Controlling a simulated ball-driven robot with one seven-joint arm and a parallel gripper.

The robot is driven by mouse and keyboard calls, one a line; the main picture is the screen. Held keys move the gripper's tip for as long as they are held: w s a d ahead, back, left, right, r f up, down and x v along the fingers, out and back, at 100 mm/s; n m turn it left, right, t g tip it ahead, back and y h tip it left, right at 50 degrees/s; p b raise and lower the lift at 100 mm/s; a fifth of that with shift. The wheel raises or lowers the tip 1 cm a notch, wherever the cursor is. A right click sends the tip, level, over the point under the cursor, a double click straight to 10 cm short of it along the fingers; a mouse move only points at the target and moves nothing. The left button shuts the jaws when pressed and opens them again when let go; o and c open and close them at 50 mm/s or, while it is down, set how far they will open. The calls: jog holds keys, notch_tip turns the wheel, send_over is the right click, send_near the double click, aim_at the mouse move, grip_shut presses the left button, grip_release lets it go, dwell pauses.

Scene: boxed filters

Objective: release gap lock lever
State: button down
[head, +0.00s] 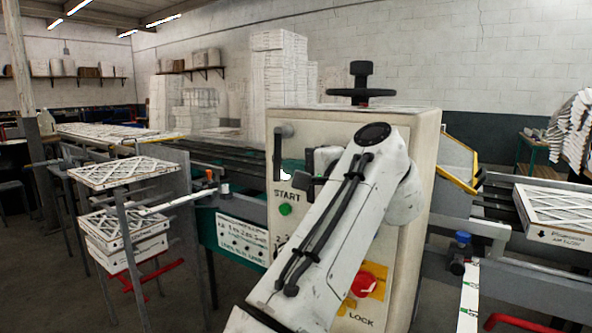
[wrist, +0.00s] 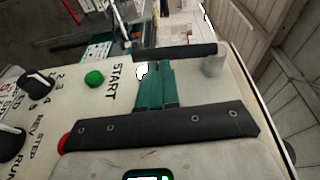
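The lever is a black bar (wrist: 178,52) on a grey round pivot (wrist: 213,62) at the panel's upper corner. In the head view the lever (head: 278,150) stands upright along the panel's upper left, pivot end at the top. My gripper (wrist: 154,70) has teal fingers that lie side by side and look shut, with nothing seen between them. Their tips are close to the bar; I cannot tell whether they touch it. A small white patch shows by the fingertips.
The pale control box (head: 425,150) carries a green START button (head: 285,210), a red button (head: 364,285) and a black hand knob (head: 361,80) on top. Dark selector knobs (wrist: 38,82) show in the wrist view. Boxed filters (head: 122,172) stand left; a filter (head: 560,210) lies right.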

jog(key=shift+f, duration=0.1)
jog(key=b+v, duration=0.1)
jog(key=v, duration=0.9)
jog(key=shift+s+d, duration=0.25)
jog(key=shift+s, duration=0.05)
